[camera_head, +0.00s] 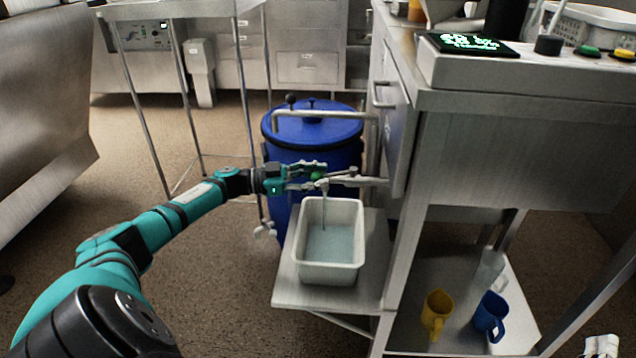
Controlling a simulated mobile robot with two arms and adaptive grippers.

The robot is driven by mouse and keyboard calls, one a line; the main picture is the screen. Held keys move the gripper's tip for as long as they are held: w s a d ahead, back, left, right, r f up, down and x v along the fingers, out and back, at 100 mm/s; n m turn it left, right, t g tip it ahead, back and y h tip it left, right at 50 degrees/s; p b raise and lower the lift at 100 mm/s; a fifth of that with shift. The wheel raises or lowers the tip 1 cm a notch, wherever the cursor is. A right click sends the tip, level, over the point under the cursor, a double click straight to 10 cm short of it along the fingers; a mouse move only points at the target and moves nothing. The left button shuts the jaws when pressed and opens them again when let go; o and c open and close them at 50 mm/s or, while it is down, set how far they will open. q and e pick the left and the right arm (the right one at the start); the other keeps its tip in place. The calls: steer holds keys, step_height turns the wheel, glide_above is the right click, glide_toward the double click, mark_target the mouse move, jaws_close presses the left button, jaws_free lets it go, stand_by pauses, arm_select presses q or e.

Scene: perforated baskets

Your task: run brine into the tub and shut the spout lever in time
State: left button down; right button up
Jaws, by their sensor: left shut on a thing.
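A white rectangular tub (302,250) stands upright on a low metal shelf, with pale bluish liquid covering its bottom. A metal spout (358,181) reaches out from the right above the tub's back edge. A short nozzle points down from it, and a thin grey line, seemingly a stream, runs from the nozzle into the liquid. My right gripper is not in view.
A blue lidded barrel (310,130) stands close behind the spout. The metal shelf (290,290) has little room around the tub. A steel counter with a lit display (470,44) rises at right. Yellow (437,310) and blue (490,314) mugs sit below it.

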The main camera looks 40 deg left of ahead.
arm_select(q)
steer(key=shift+a+f, duration=0.1)
stand_by(0.5)
steer(key=c, duration=1.1)
jaws_free()
steer(key=shift+s+a, duration=0.1)
steer(key=shift+o, duration=0.6)
steer(key=v, duration=1.1)
steer(key=shift+s+a, duration=0.2)
steer(key=shift+a, duration=0.15)
